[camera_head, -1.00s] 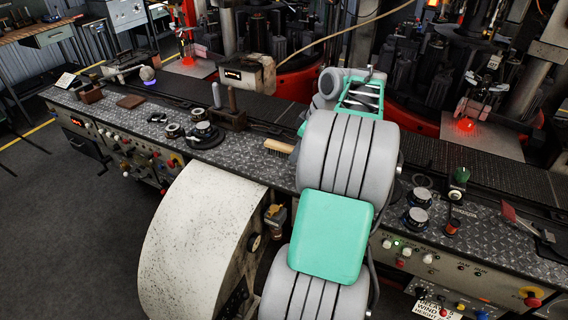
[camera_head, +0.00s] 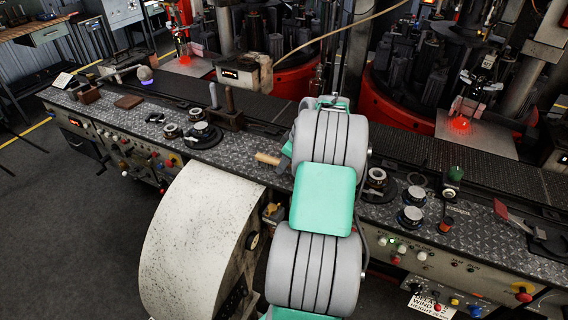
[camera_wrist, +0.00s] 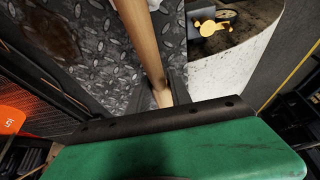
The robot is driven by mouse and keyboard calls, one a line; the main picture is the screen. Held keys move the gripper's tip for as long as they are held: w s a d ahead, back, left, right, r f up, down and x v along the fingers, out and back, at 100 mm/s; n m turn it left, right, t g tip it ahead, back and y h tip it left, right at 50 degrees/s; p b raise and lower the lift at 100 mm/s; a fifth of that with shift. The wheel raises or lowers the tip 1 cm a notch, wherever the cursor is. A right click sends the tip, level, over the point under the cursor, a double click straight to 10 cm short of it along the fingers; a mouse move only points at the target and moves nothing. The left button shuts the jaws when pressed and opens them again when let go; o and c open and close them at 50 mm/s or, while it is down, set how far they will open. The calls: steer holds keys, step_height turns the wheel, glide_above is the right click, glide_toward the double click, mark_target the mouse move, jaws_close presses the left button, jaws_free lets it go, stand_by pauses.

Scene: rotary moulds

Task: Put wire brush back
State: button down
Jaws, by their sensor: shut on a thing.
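The wire brush has a pale wooden handle (camera_head: 267,158), which shows just left of my arm in the head view, over the patterned metal console top. In the wrist view the handle (camera_wrist: 148,45) runs from the top edge down between the dark fingers of my gripper (camera_wrist: 160,88), which is shut on it. A whitish patch near the top of the wrist view may be the bristles; I cannot tell. My arm hides the rest of the brush and most of the gripper in the head view. Whether the brush touches the console is unclear.
The console top (camera_head: 110,118) holds round gauges (camera_head: 200,130) and a dark block with upright pegs (camera_head: 228,118) to the left. More gauges (camera_head: 411,216) and a red-handled tool (camera_head: 508,214) lie right. A large speckled pale cover (camera_head: 195,235) stands in front. Red machines stand behind.

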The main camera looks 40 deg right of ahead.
steer(key=shift+f+b, duration=0.3)
steer(key=shift+f, duration=0.1)
steer(key=c, duration=1.2)
jaws_free()
steer(key=shift+o, duration=0.2)
steer(key=shift+r, duration=0.1)
